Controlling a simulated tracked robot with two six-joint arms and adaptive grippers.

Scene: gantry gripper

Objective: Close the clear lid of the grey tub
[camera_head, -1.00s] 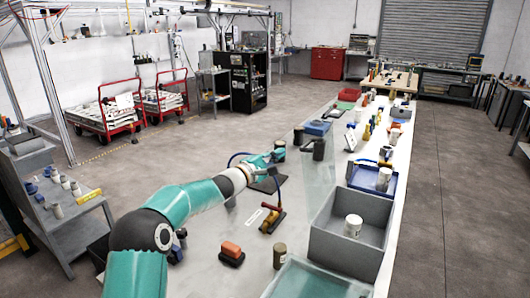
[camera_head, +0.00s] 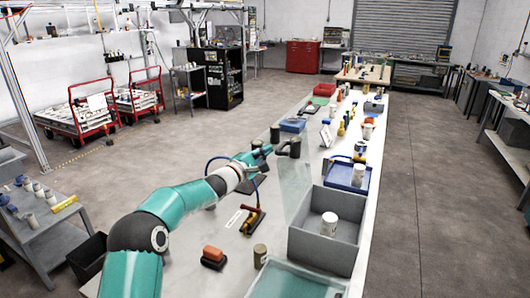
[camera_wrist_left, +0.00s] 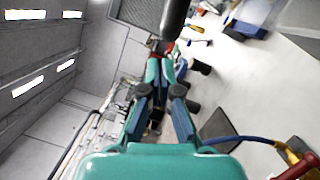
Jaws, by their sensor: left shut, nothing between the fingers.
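The grey tub (camera_head: 323,246) stands open on the long table, with a white cylinder (camera_head: 329,223) inside it. Its clear lid (camera_head: 302,190) is a faint see-through sheet raised at the tub's left side; its exact tilt is hard to tell. My left gripper (camera_head: 268,151) is shut and empty, to the left of the lid and beyond the tub. In the left wrist view the gripper (camera_wrist_left: 160,52) points toward a dark cylinder, and the tub cannot be made out. My right gripper is not in view.
Dark mugs (camera_head: 295,147) stand just past my left gripper. A red-handled tool (camera_head: 252,220), an orange-topped block (camera_head: 213,256) and a small canister (camera_head: 260,256) lie nearer. A blue tray (camera_head: 347,180) lies beyond the tub; a see-through teal tray (camera_head: 300,283) is in front.

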